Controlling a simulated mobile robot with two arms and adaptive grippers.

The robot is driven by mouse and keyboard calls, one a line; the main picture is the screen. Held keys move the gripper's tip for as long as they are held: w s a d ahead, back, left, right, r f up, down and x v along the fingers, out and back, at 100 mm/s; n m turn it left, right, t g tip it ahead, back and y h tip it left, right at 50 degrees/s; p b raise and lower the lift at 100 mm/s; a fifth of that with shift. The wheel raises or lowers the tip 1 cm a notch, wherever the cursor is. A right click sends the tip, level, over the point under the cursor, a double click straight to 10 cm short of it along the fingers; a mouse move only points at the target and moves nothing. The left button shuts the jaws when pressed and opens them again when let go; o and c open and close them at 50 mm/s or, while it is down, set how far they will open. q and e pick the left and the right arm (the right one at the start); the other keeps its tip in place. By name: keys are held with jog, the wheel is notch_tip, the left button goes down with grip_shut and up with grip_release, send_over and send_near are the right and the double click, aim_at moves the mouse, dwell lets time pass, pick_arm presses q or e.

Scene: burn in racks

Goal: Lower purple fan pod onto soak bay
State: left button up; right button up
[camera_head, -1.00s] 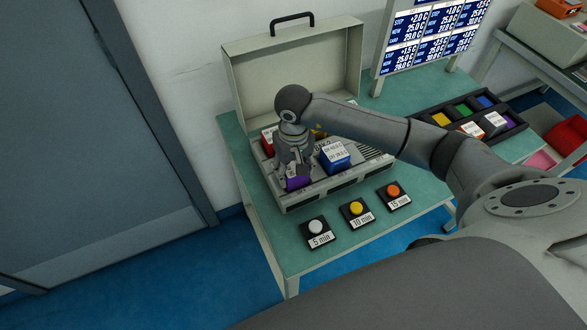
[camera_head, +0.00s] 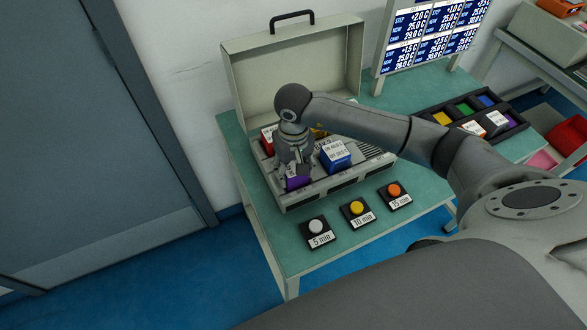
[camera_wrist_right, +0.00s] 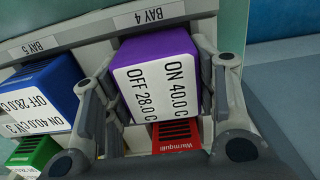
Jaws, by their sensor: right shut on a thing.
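The purple fan pod (camera_wrist_right: 158,72) has a white label reading "ON 40.0 C, OFF 28.0 C". It also shows in the head view (camera_head: 298,183), at the front left of the open grey case (camera_head: 287,203). My right gripper (camera_wrist_right: 158,85) is shut on the pod, one finger on each side. In the head view the right gripper (camera_head: 296,170) covers much of the pod from above. The pod is at the place marked BAY 4 (camera_wrist_right: 148,16); whether its underside touches the bay is hidden. My left gripper is not in view.
A blue pod (camera_head: 335,155) stands beside the purple one, at BAY 5. Timer buttons (camera_head: 356,212) line the table's front. A dark tray (camera_head: 476,113) is at right, and the case lid (camera_head: 295,72) stands open behind.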

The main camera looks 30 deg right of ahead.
dwell(0.4)
jog(key=o, duration=1.2)
notch_tip(320, 180, up, 12)
jog(key=shift+f, duration=0.1)
jog(key=shift+s, duration=0.1)
